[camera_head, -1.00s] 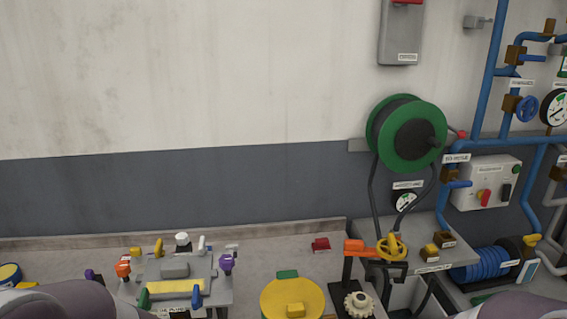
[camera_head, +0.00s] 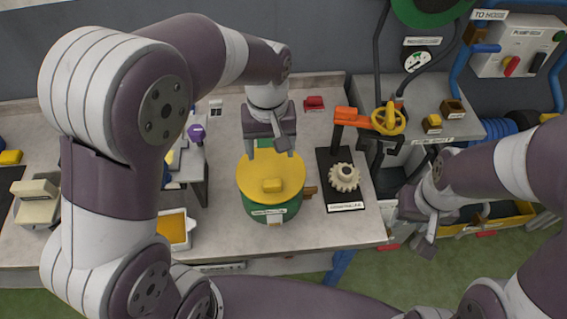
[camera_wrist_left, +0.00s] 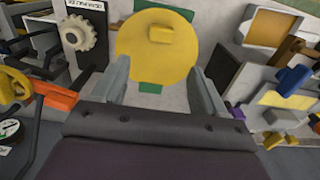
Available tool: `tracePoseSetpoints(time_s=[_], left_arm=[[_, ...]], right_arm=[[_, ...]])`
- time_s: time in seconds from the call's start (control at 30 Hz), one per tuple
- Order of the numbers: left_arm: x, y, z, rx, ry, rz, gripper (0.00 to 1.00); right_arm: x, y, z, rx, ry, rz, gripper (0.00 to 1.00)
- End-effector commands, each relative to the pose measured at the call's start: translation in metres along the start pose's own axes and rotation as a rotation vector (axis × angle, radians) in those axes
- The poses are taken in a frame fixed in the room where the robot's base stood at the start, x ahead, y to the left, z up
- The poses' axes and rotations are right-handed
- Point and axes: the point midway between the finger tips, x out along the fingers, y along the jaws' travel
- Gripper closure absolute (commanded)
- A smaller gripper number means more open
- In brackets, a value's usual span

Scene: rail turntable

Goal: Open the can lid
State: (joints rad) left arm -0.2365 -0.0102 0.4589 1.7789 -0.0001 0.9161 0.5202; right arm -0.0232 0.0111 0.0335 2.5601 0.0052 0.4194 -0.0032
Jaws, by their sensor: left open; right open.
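The can is a green pot (camera_head: 272,212) with a round yellow lid (camera_head: 262,170) on top, standing on the workbench. The lid has a raised yellow block handle (camera_head: 271,185) near its front. My left gripper (camera_head: 270,150) is open above the back part of the lid, pointing down. In the left wrist view the lid (camera_wrist_left: 157,62) lies just beyond the two spread fingers, with its handle (camera_wrist_left: 160,34) farther off, and nothing is between the fingers. My right gripper (camera_head: 420,232) is open and empty, right of the bench's front right corner, away from the can.
A black stand with a cream gear (camera_head: 344,177) and an orange arm (camera_head: 356,119) stands close right of the can. A yellow handwheel (camera_head: 388,118) is behind it. A tray with orange contents (camera_head: 173,229) is at left. The bench's front strip (camera_head: 330,235) is clear.

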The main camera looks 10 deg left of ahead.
Motion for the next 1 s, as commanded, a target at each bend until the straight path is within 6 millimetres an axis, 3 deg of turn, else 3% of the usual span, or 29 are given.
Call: tracePoseSetpoints(time_s=[0.43, 0.6, 0.83, 0.87, 1.0], left_arm=[[0.1, -0.001, 0.001, 0.003, -0.003, -0.001, 0.28], [0.116, 0.0, 0.0, 0.003, 0.001, 0.001, 0.28], [0.118, 0.0, 0.0, 0.004, 0.002, 0.002, 0.28], [0.118, 0.0, 0.0, 0.004, 0.002, 0.002, 0.31], [0.117, 0.0, 0.0, 0.004, 0.002, 0.002, 0.77]], right_arm=[[-0.021, 0.0, -0.003, 0.0, 0.001, 0.0, 0.57], [-0.023, 0.0, -0.003, 0.0, 0.001, 0.0, 0.57], [-0.022, 0.0, -0.003, 0.0, 0.001, 0.0, 0.57], [-0.022, 0.0, -0.003, 0.0, 0.001, 0.0, 0.57], [-0.022, 0.0, -0.003, 0.0, 0.001, 0.0, 0.57]])
